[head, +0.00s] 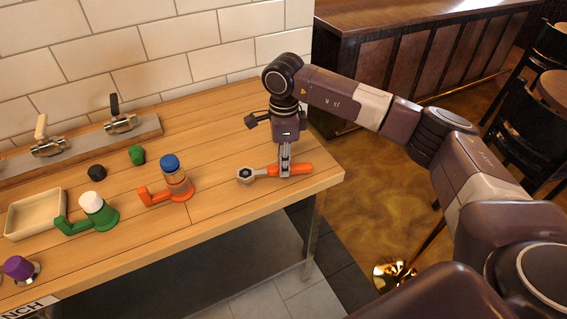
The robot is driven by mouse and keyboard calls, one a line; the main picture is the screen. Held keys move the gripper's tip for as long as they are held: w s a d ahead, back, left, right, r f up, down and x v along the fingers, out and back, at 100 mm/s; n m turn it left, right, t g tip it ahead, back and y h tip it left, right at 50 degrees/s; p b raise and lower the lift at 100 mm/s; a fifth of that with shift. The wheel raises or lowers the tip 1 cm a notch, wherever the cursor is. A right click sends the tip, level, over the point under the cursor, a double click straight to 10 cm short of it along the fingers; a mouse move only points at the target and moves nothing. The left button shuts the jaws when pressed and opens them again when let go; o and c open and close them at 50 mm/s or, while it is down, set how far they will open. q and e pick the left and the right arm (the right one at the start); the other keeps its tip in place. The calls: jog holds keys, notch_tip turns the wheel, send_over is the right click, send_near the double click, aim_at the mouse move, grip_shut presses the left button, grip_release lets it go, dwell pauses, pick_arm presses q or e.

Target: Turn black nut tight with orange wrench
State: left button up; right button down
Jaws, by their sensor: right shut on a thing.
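An orange-handled wrench (293,169) lies low over the right end of the wooden bench. Its grey head points left and has a dark centre; I cannot tell whether a nut sits inside it. My right gripper (285,168) comes down from above and is shut on the orange handle. A small black piece (96,173), which may be the black nut, stands on the bench well to the left, apart from the wrench. My left gripper is not in view.
An orange fitting with a blue cap (170,162) stands left of the wrench. Further left are a green fitting with a white cap (92,202), a green piece (137,155), a cream tray (36,229) and a purple-capped piece (18,268). Valves line the tiled wall.

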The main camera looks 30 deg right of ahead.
jog(key=shift+f+b, duration=0.2)
jog(key=shift+b, duration=0.1)
dwell(0.4)
jog(key=shift+s+a+m, duration=0.25)
jog(key=shift+s+m, duration=0.3)
jog(key=shift+m, duration=0.05)
jog(key=shift+s+a+m, duration=0.25)
jog(key=shift+s+m, duration=0.25)
jog(key=shift+m, duration=0.1)
jog(key=shift+w+d+b, duration=0.1)
jog(key=shift+w+b, duration=0.15)
jog(key=shift+b, duration=0.2)
jog(key=shift+n, duration=0.3)
jog(key=shift+r+p, duration=0.3)
jog(key=shift+r, duration=0.95)
dwell(0.4)
